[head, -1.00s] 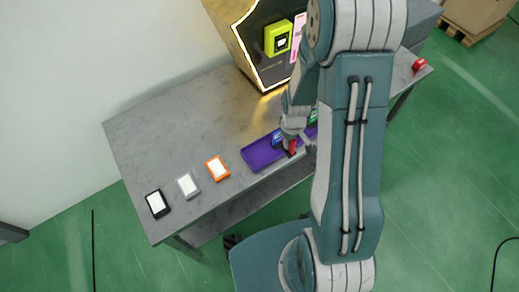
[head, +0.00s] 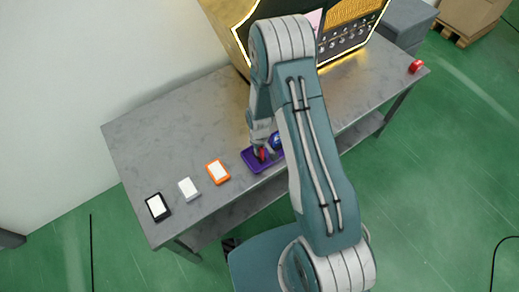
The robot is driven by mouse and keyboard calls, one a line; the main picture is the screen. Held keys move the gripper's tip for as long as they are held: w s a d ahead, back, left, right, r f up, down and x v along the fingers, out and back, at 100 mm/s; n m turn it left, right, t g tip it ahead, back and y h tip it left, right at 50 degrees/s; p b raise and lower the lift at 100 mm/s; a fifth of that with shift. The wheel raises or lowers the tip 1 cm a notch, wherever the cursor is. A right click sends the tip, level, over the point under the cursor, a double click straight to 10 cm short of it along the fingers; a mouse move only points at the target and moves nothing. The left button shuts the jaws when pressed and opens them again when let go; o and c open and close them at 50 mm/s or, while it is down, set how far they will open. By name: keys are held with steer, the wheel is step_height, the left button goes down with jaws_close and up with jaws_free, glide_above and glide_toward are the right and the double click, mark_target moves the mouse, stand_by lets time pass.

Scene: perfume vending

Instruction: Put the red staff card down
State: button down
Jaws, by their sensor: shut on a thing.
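The red staff card (head: 262,155) shows as a small red piece at the tip of my gripper (head: 260,148). My gripper is shut on it and is over the left end of the purple tray (head: 250,163). I cannot tell whether the card touches the tray. A blue item (head: 276,141) is in the tray just right of my gripper. My arm hides the right part of the tray.
A lit vending machine (head: 345,40) stands behind. A red object (head: 415,67) is at the right end. The table's left back is clear.

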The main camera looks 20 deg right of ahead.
steer(key=shift+a, duration=0.15)
steer(key=c, duration=0.8)
jaws_free()
steer(key=shift+d, duration=0.3)
